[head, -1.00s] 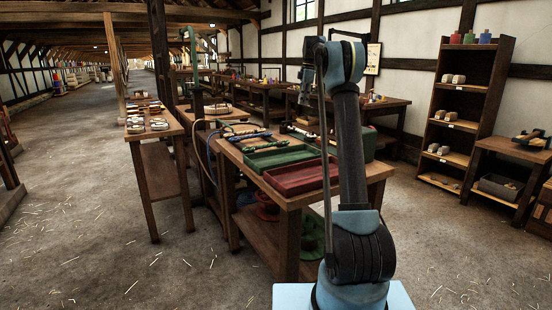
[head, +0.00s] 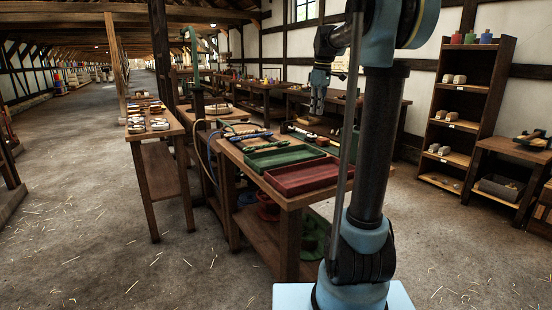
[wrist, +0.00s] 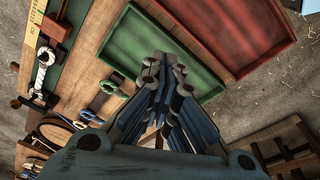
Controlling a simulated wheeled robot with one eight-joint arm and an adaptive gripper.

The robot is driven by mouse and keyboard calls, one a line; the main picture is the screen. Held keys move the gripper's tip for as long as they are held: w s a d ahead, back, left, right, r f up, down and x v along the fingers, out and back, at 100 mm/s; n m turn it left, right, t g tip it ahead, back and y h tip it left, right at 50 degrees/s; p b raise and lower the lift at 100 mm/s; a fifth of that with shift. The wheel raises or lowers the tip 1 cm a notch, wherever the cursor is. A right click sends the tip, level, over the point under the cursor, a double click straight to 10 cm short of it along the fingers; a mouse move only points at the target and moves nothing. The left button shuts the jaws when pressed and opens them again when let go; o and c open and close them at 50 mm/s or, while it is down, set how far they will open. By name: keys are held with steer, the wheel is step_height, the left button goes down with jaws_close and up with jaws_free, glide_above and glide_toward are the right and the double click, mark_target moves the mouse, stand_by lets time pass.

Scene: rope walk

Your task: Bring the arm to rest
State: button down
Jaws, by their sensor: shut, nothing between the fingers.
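My arm stands upright at the right of centre in the head view, with its top joint cut by the upper edge. My gripper (head: 317,112) hangs down from it, left of the column, above the workbench. In the wrist view my gripper (wrist: 164,72) has its fingers drawn together with nothing between them. It is above the bench, and its fingers overlap the green tray in that picture.
The workbench holds a green tray (head: 284,158) and a red tray (head: 303,177), both seemingly empty. Rope tools lie behind them. A narrow table (head: 150,127) stands left, a shelf (head: 466,90) right. Open floor (head: 90,220) lies at left.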

steer(key=s+d+f+m, duration=0.1)
steer(key=s+f+m, duration=0.3)
steer(key=s, duration=0.6)
steer(key=s+f+m, duration=0.1)
steer(key=s+f, duration=0.5)
steer(key=s, duration=0.4)
steer(key=s+d+f+m+t, duration=0.1)
steer(key=s+f+m, duration=0.5)
steer(key=s+f, duration=1.2)
steer(key=shift+d+f+h, duration=0.3)
steer(key=shift+f+h, duration=0.1)
steer(key=shift+f, duration=0.25)
